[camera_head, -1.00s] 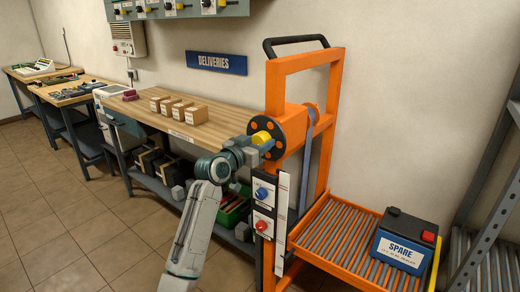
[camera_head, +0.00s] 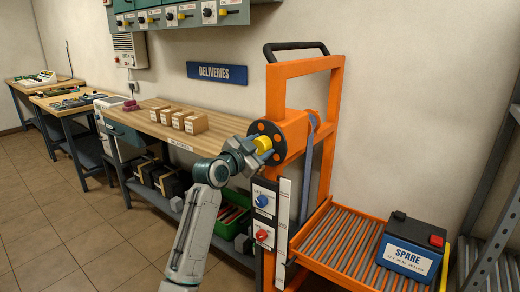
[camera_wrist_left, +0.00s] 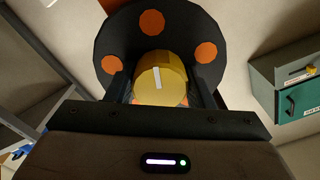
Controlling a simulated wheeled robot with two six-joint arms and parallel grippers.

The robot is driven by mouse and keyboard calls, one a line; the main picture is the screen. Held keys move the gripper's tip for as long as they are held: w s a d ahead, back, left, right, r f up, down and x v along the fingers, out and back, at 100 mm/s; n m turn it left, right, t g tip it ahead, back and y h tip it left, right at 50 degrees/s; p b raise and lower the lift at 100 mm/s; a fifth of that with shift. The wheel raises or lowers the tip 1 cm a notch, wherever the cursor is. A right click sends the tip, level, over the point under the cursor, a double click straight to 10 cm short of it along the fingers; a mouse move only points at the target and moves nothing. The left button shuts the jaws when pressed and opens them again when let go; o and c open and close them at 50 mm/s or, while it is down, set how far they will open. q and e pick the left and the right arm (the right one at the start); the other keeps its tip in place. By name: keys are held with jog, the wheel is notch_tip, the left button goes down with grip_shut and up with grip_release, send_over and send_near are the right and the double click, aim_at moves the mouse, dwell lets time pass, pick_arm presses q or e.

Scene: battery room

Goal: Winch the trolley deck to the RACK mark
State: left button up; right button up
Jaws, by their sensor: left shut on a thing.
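The orange trolley (camera_head: 334,120) stands upright with a black winch wheel (camera_head: 262,131) on its frame. A yellow knob (camera_head: 264,144) sticks out from the wheel. My left gripper (camera_head: 258,147) is shut on the knob. In the left wrist view the knob (camera_wrist_left: 160,78) sits between the two fingers in front of the dark wheel with orange spots (camera_wrist_left: 120,25). The roller deck (camera_head: 335,245) carries a blue and black battery marked SPARE (camera_head: 408,250). A white scale strip (camera_head: 283,215) runs down the frame; its marks are too small to read. My right gripper is not visible.
A blue knob (camera_head: 262,201) and a red knob (camera_head: 262,235) are on the trolley's front panel. A wooden bench (camera_head: 150,117) with small boxes (camera_head: 182,120) stands at left. A grey rack (camera_head: 490,225) stands at right. Floor at left is clear.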

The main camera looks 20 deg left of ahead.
pick_arm(q)
jog(key=shift+f, duration=0.1)
jog(key=o, duration=1)
jog(key=shift+s, duration=0.1)
jog(key=shift+s+a, duration=0.2)
jog(key=shift+s, duration=0.1)
jog(key=b+v, duration=0.1)
jog(key=v, duration=0.9)
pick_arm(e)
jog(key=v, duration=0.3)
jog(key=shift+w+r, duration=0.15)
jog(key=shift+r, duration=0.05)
